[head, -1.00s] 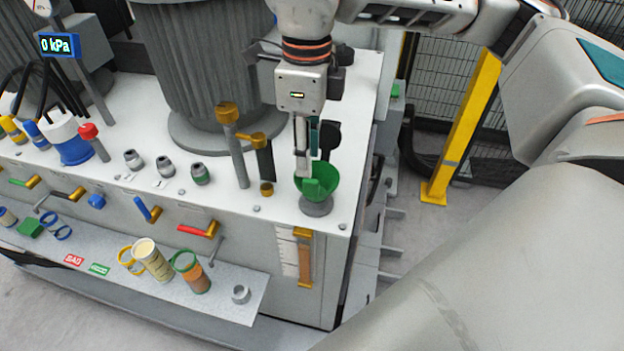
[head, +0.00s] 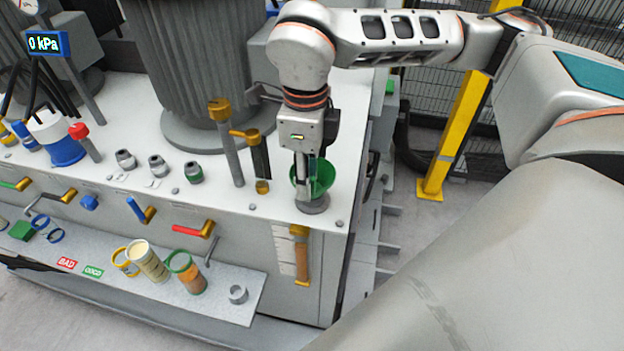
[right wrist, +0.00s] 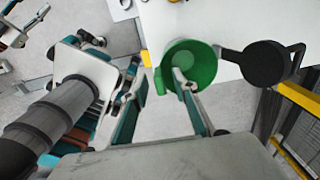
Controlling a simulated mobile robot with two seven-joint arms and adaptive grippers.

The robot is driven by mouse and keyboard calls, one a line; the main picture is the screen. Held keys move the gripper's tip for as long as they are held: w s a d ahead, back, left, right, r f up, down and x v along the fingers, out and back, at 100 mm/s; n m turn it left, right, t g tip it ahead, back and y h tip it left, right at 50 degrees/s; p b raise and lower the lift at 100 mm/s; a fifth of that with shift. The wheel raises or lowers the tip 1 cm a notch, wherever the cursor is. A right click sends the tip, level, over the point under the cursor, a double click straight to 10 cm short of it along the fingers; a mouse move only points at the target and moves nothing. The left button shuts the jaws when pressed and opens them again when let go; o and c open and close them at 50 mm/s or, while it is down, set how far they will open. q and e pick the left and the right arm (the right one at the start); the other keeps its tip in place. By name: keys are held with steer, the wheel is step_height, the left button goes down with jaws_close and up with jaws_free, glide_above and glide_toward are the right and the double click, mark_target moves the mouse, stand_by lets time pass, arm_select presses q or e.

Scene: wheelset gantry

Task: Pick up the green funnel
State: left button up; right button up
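The green funnel (head: 325,176) sits upright on a round grey fitting (head: 313,204) near the front right corner of the white bench top. My right gripper (head: 306,184) points straight down at it, and its fingers partly hide the bowl in the head view. In the right wrist view, the funnel (right wrist: 203,63) shows its open mouth. One finger reaches over the bowl and the other stands outside its left side, with a gap between them. The right gripper looks open, with the funnel wall between the fingers.
A brass-topped post (head: 226,140) and a brass handle (head: 246,134) stand just left of the funnel. A black round lidlike part (right wrist: 267,63) lies close beside it in the wrist view. A yellow post (head: 455,135) stands beyond the bench's right side.

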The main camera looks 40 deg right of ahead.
jaws_close()
